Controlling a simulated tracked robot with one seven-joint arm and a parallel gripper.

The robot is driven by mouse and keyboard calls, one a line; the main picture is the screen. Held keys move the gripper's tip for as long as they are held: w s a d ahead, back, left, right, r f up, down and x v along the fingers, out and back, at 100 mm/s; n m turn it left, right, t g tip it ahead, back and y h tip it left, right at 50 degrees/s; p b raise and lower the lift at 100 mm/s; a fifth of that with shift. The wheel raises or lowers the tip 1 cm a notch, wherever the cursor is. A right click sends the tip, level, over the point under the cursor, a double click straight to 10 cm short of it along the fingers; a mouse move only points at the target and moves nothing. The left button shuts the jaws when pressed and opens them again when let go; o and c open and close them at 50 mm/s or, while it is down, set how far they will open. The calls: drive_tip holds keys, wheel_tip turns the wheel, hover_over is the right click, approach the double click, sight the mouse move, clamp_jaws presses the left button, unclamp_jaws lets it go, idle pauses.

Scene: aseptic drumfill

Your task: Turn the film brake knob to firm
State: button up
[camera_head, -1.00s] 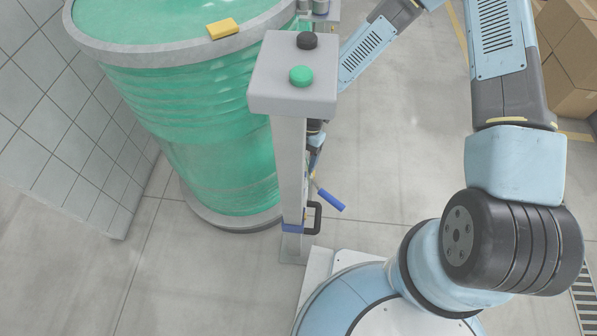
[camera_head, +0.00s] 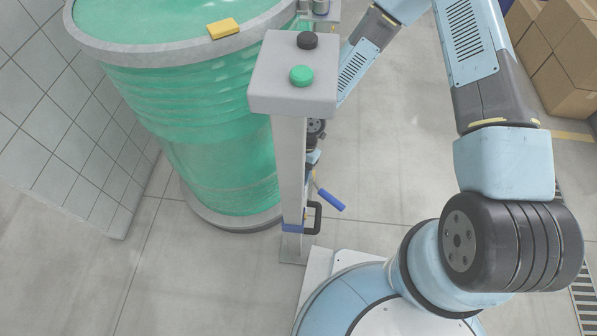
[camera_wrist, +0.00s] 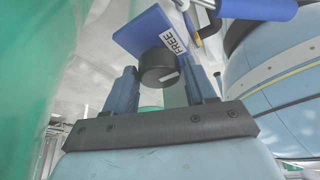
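The film brake knob (camera_wrist: 158,67) is black with a pale mark on its face. In the wrist view it is in front of a blue plate (camera_wrist: 150,33), beside a white label reading "FREE" (camera_wrist: 173,43). My gripper (camera_wrist: 163,78) is open, with one dark blue finger on each side of the knob. The tips are close to the knob, and I cannot tell whether they touch it. In the head view the knob is not visible, and my gripper is mostly hidden behind the grey post (camera_head: 291,180).
The post carries a box (camera_head: 292,85) with a green button (camera_head: 301,76) and a black button (camera_head: 307,40). A blue-handled lever (camera_head: 330,200) sticks out low on it. A large green-wrapped drum (camera_head: 200,130) stands left. Cartons (camera_head: 560,60) are at upper right. Floor between is clear.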

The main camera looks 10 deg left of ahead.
drive_tip(key=c, duration=0.6)
drive_tip(key=shift+w+d, duration=0.1)
drive_tip(key=shift+w, duration=0.1)
drive_tip(key=shift+c, duration=0.3)
drive_tip(key=shift+s, duration=0.1)
drive_tip(key=m, duration=0.2)
drive_tip(key=m+y, duration=0.1)
drive_tip(key=m, duration=0.1)
drive_tip(key=m+t+y, duration=0.1)
drive_tip(key=m, duration=0.1)
drive_tip(key=shift+s+d, duration=0.1)
drive_tip(key=shift+s, duration=0.2)
drive_tip(key=m+t, duration=0.1)
drive_tip(key=m, duration=0.2)
drive_tip(key=shift+s+d+m+y, duration=0.1)
drive_tip(key=shift+m+y, duration=0.3)
drive_tip(key=shift+s+m+t, duration=0.1)
drive_tip(key=shift+m+t, duration=0.6)
drive_tip(key=shift+m, duration=1)
